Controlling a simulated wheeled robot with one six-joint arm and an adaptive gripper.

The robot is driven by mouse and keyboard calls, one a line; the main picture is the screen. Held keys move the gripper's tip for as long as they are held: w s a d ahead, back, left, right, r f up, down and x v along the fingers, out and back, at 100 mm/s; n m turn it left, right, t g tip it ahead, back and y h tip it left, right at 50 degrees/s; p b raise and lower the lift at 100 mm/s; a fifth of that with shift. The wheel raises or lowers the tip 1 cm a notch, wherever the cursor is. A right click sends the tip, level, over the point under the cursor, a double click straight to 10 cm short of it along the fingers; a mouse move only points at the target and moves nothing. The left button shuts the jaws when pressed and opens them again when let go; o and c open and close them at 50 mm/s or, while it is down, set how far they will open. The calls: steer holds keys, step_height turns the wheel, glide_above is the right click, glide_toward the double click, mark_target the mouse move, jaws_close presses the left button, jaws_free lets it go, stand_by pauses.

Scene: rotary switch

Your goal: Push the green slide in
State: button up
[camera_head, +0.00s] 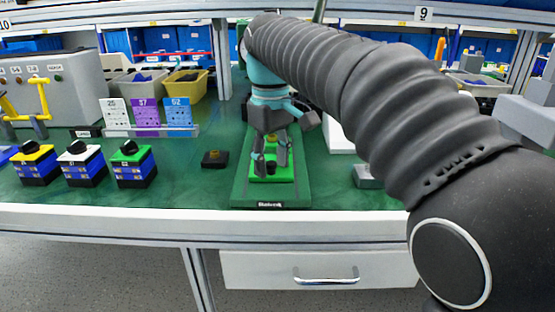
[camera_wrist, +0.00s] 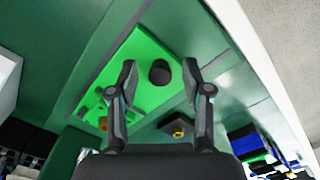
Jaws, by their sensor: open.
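The green slide (camera_head: 284,177) is a bright green plate with a short black knob, set in a dark green base labelled at its front edge. In the wrist view the slide (camera_wrist: 152,46) shows its black knob (camera_wrist: 160,72) between my fingertips. My gripper (camera_head: 271,170) points down over the slide and hides part of it in the head view. In the wrist view my gripper (camera_wrist: 160,77) is open, one finger on each side of the knob, with visible gaps. I cannot tell whether the fingertips touch the plate.
A small black block with a yellow top (camera_head: 214,159) sits left of the base. Several blocks with knobs, including a green-topped one (camera_head: 133,165), stand farther left. A grey box (camera_head: 367,176) is at right. The bench's white front edge (camera_head: 130,220) is close.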

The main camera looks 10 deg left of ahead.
steer(key=shift+r, duration=3.7)
